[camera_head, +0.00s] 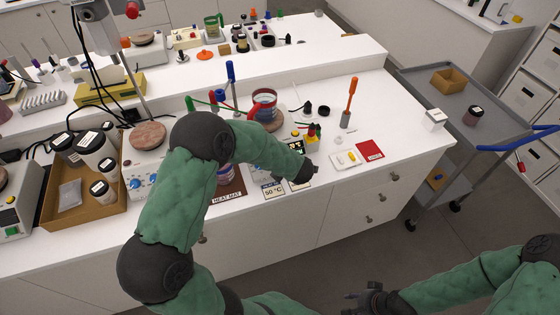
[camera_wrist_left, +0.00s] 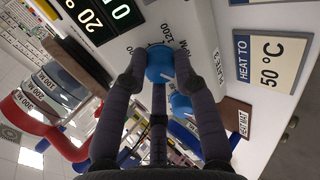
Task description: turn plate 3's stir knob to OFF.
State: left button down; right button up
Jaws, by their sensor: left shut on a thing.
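In the left wrist view, my left gripper (camera_wrist_left: 159,76) has its two dark fingers around a blue knob (camera_wrist_left: 160,62) with a white mark. The knob is on a pale front panel (camera_wrist_left: 205,45) beside a printed 1200. Displays (camera_wrist_left: 100,20) show 20 and a green 0. A second blue knob (camera_wrist_left: 181,104) shows lower, between the fingers. My right gripper (camera_head: 368,298) is low in front of the bench, small and dark.
A beaker (camera_head: 264,98) stands on the plate's top. A 50 °C card (camera_head: 272,189) and heat mat (camera_head: 228,196) lie at the bench front. Another hot plate (camera_head: 145,180) and a box of jars (camera_head: 70,205) are to the left. A grey trolley (camera_head: 490,120) stands right.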

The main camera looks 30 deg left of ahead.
pick_arm(q)
jog(key=c, duration=1)
grip_release()
jog(key=shift+d, duration=0.1)
jog(key=v, duration=1.2)
jog(key=shift+f, duration=0.1)
